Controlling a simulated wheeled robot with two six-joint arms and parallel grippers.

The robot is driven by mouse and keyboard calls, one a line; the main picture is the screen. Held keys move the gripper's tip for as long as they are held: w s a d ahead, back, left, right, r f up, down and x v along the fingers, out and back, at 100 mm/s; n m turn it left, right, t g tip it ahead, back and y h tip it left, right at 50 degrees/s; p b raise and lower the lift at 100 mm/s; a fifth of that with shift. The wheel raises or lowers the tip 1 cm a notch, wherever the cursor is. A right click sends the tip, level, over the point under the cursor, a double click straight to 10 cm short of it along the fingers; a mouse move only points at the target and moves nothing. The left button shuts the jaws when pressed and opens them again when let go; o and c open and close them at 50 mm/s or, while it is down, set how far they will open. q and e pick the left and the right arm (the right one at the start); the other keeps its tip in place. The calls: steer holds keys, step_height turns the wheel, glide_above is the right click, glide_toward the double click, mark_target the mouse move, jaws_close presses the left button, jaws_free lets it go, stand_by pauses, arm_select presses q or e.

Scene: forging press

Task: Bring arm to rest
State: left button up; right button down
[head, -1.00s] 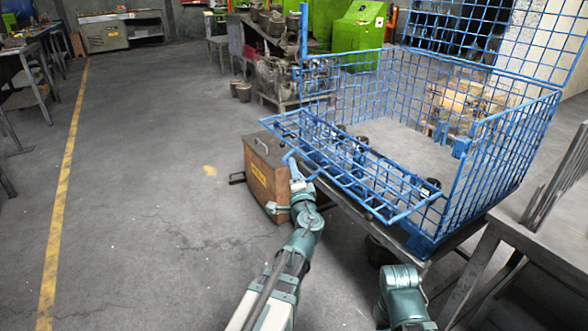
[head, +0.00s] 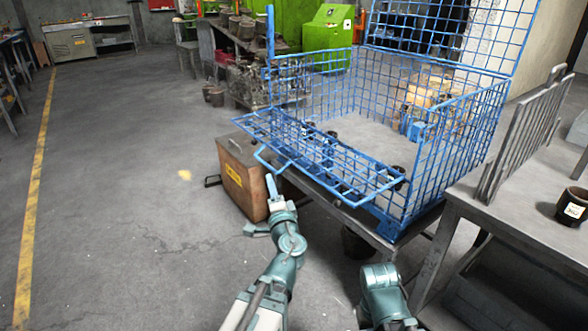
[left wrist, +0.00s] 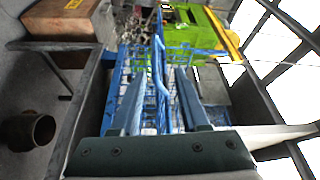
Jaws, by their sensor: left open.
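My left gripper (head: 270,182) is open and empty in the head view, just in front of the blue handle (head: 273,166) on the folded-down front gate of the blue wire cage (head: 352,184). In the left wrist view, its two blue fingers (left wrist: 158,88) point toward the cage, and the handle (left wrist: 160,62) shows as an upright bar between and beyond them. The fingers appear apart from the handle. My right arm (head: 383,292) shows only as a link at the bottom; its gripper is out of the head view.
A brown box (head: 244,180) stands on the floor beside my left gripper. A grey table (head: 500,192) with a dark pot (head: 571,207) is at the right. A pot (left wrist: 27,130) lies lower left in the wrist view. Open floor (head: 110,200) spreads left.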

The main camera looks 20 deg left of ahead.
arm_select(q)
steer(key=s+d+f+n+g+h, duration=0.1)
steer(key=s+d+f+n+g, duration=0.3)
steer(key=f, duration=0.4)
steer(key=s+d+f+n+g+h, duration=0.1)
steer(key=s+f+n+g, duration=0.3)
steer(key=f, duration=0.4)
steer(key=s+d+f+m+g+h, duration=0.1)
steer(key=s+d+f+g+h, duration=0.15)
steer(key=s+d, duration=0.25)
steer(key=s+d+f+g+h+p, duration=0.1)
steer(key=s+d+f+g+h, duration=0.15)
steer(key=s+d, duration=0.2)
steer(key=s+d+f+m+g+h, duration=0.1)
steer(key=s+d+f+g, duration=0.1)
steer(key=s+d+g, duration=0.3)
step_height(320, 180, up, 37)
steer(key=t+p, duration=0.1)
steer(key=p, duration=3.6)
steer(key=shift+w+d+r+t, duration=0.2)
steer(key=shift+w+d+t, duration=0.1)
steer(key=shift+w+d, duration=0.1)
